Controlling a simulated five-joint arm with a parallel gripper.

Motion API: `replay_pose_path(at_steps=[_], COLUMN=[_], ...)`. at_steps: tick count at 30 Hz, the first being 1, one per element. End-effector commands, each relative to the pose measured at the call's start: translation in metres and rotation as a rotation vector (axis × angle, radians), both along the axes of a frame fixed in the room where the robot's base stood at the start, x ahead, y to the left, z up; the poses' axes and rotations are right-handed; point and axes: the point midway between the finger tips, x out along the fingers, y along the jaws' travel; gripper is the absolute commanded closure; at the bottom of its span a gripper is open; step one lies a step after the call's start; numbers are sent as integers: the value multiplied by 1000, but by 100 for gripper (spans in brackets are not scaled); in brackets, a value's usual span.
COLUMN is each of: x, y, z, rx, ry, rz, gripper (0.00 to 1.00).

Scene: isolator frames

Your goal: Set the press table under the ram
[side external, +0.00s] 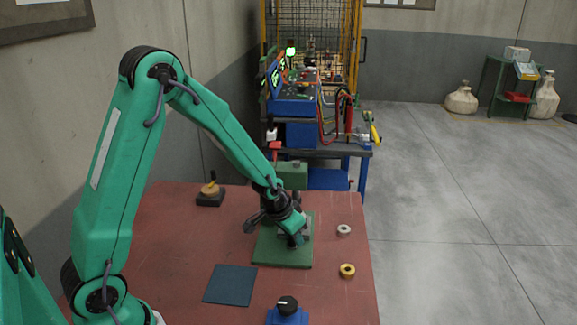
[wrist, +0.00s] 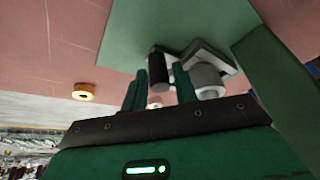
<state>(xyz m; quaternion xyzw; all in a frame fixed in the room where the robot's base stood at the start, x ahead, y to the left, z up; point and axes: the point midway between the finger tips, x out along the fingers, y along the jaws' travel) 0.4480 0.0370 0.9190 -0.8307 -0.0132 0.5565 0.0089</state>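A green arbor press stands on the bench; its base plate (side external: 270,254) lies flat and its upper body (side external: 292,175) shows behind my forearm. In the wrist view, a grey square metal piece, which may be the press table (wrist: 222,58), sits on the green base plate (wrist: 135,35). A light grey cylinder (wrist: 207,80), perhaps the ram, stands by it. A black cylindrical handle (wrist: 157,66) sits between my fingers. My gripper (side external: 297,241), also in the wrist view (wrist: 160,80), has its fingers apart around this handle; a small gap appears at the right finger. Contact is unclear.
A silver ring (side external: 343,230) and a brass ring (side external: 347,270) lie right of the press. A dark mat (side external: 230,285), a blue block with black knob (side external: 287,312) and a wooden-topped stand (side external: 210,194) are on the red bench (side external: 170,235). The green press column (wrist: 275,80) rises close to my gripper.

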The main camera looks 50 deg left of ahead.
Motion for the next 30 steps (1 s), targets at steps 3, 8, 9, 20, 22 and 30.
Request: replay_pose_path(at_steps=[3,8,9,20,22,30], x=[0,0,0,15,20,27], y=[0,0,0,15,20,28], z=[0,0,0,0,0,0], rx=[0,0,0,10,13,18], ry=[0,0,0,1,2,1], rz=[0,0,0,5,7,9], gripper=[74,100,100,100,100,100])
